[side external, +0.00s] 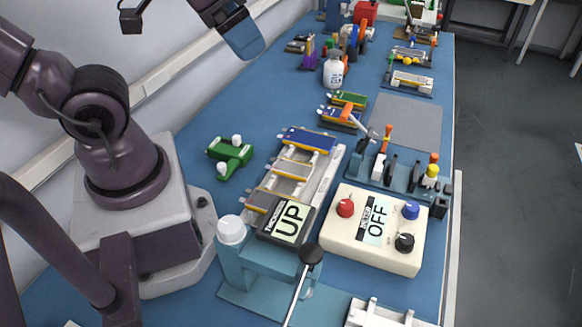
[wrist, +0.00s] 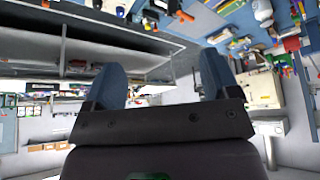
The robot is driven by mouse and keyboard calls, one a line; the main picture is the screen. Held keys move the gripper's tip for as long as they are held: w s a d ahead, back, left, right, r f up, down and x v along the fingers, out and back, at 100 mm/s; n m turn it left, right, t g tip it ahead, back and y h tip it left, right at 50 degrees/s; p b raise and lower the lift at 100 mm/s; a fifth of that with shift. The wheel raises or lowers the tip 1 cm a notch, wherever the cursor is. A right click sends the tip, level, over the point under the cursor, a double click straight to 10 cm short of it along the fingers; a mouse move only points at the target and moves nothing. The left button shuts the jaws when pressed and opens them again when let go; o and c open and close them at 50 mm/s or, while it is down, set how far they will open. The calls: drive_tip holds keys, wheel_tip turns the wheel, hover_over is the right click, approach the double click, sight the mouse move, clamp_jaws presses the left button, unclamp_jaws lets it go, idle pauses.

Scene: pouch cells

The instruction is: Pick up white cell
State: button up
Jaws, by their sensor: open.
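My gripper (side external: 243,38) is high above the back of the bench, near the top edge of the side view. In the wrist view its two blue fingers (wrist: 162,75) stand wide apart with nothing between them. A pale rack (side external: 322,180) on the bench holds a blue-topped cell (side external: 308,140) and silver-grey cells (side external: 293,169) with yellow edges. A whitish flat piece (side external: 411,79) lies in a small fixture at the far right. I cannot tell which of these is the white cell. My gripper is well away from all of them.
A teal press (side external: 262,262) with an UP display and a cream control box (side external: 375,232) marked OFF stand in front. A green clamp (side external: 230,152) is left of the rack. A white bottle (side external: 333,68) stands behind. A grey mat (side external: 408,115) is clear.

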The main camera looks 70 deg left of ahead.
drive_tip(key=m+g, duration=0.6)
drive_tip(key=m, duration=0.3)
hover_over(292, 168)
wheel_tip(292, 168, down, 19)
wheel_tip(292, 168, down, 13)
drive_tip(key=shift+r, duration=0.1)
drive_tip(key=c, duration=1)
